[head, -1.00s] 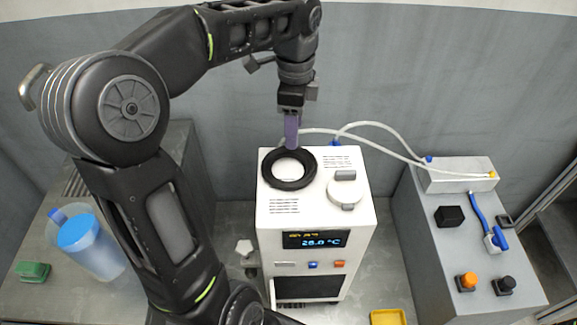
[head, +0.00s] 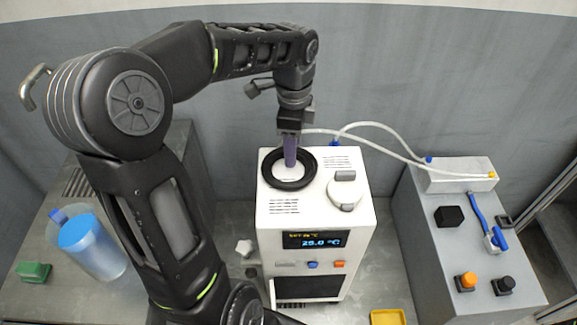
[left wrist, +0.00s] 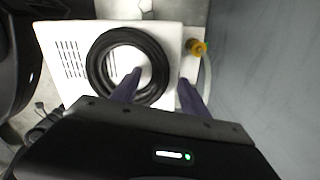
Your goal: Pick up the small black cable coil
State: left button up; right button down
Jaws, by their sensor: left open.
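The small black cable coil (head: 269,174) lies flat as a ring on top of a white device in the head view. It also shows in the left wrist view (left wrist: 95,66). My left gripper (head: 290,162) points down at the coil with its purple fingers apart and nothing between them that I can see as held. In the left wrist view the gripper (left wrist: 160,80) has one fingertip over the coil's opening and the other outside its right edge, so the fingers straddle one side of the ring. I cannot tell whether they touch it. My right gripper is not in view.
The white device (head: 280,221) has a round knob (head: 344,192) right of the coil. A white hose (head: 385,146) runs behind to a box on the grey right bench (head: 430,245). A blue-lidded jug (head: 88,240) stands at left. A yellow tray (head: 388,317) lies low in front.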

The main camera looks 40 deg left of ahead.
pick_arm(q)
grip_shut()
dwell(0.6)
